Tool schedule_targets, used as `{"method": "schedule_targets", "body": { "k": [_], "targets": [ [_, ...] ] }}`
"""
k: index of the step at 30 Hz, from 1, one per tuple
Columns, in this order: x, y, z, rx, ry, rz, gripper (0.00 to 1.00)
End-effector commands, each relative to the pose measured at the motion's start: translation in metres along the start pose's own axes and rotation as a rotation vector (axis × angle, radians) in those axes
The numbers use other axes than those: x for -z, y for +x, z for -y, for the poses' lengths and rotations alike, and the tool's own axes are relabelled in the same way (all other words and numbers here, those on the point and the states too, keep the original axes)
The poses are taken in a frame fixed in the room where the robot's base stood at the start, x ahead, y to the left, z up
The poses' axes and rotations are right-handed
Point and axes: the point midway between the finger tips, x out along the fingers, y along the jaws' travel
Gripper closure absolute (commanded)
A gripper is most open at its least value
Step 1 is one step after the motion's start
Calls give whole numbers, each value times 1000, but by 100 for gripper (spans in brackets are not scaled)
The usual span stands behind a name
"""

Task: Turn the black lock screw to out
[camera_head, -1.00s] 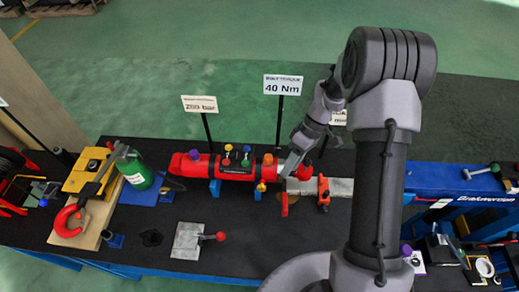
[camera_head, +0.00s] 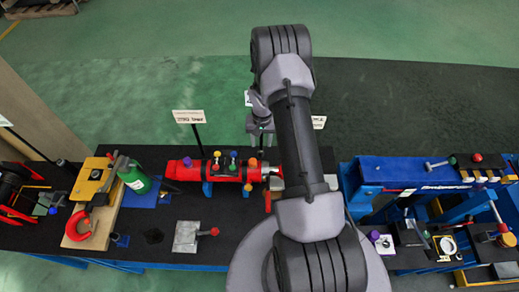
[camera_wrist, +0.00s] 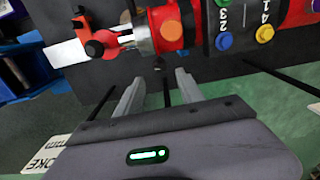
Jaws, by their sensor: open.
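In the wrist view a black round knob (camera_wrist: 94,48), which looks like the lock screw, sits on a red clamp (camera_wrist: 110,38) around a pale bar. I cannot read any out marking on it. My gripper (camera_wrist: 157,84) is open and empty, its two fingers apart. The knob lies beyond the fingers to the left, not between them. In the head view my gripper (camera_head: 262,132) is behind the red cylinder (camera_head: 183,169); my arm covers the clamp area there.
The cylinder carries an orange knob (camera_wrist: 172,32) and a numbered block with a blue button (camera_wrist: 223,41) and a yellow button (camera_wrist: 264,34). A sign (camera_head: 188,116) stands behind the cylinder.

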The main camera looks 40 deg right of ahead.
Motion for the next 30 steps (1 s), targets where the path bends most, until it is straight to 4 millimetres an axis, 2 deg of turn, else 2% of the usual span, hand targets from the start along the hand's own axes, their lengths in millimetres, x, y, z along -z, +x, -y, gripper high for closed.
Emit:
{"method": "schedule_targets", "body": {
  "k": [3, 9, 20, 27, 30],
  "targets": [
    [-1, 29, 0, 0, -1, 2, 55],
    [0, 59, 0, 0, -1, 0, 55],
    [0, 66, 0, 0, -1, 0, 55],
    [0, 66, 0, 0, -1, 0, 100],
    [0, 66, 0, 0, -1, 0, 100]
  ]
}}
